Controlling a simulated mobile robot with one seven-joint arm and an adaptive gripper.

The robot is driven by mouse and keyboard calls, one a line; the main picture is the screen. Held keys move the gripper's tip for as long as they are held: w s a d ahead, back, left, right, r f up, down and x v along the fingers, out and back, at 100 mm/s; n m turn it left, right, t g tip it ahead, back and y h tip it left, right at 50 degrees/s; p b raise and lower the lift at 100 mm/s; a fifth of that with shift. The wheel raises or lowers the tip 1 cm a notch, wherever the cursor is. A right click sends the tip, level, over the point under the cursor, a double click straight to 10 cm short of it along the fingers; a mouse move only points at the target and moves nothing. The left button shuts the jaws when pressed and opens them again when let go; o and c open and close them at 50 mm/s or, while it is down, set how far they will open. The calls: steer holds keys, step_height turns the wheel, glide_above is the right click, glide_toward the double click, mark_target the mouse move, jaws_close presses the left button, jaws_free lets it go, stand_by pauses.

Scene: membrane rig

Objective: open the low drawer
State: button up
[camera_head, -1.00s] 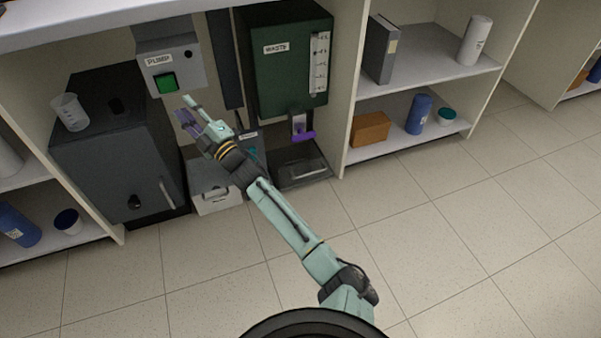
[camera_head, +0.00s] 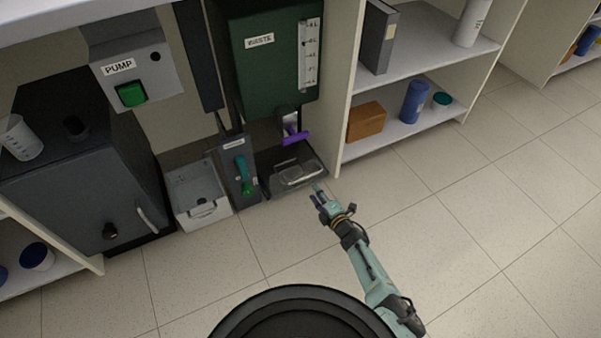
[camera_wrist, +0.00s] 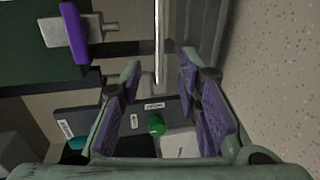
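The low unit that looks like the drawer is a pale grey-white box (camera_head: 190,190) on the floor below the pump, with a dark grip on its front. Part of a pale box also shows at the bottom of the wrist view (camera_wrist: 180,144), behind my fingers. My gripper (camera_head: 318,192) is to the right of the box and apart from it, over the floor by the black tray. In the wrist view my gripper (camera_wrist: 160,72) has its two purple-padded fingers spread, with nothing held between them.
A dark panel (camera_head: 238,170) with a teal lever and green knob stands right of the box. The waste tank (camera_head: 270,70) has a purple handle (camera_head: 296,137) above a black tray (camera_head: 275,183). A dark cabinet (camera_head: 80,180) stands left. The floor in front is clear.

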mark_target(304, 178)
steer(key=shift+b+x, duration=2.8)
steer(key=shift+x, duration=2.4)
steer(key=shift+c, duration=0.3)
jaws_close()
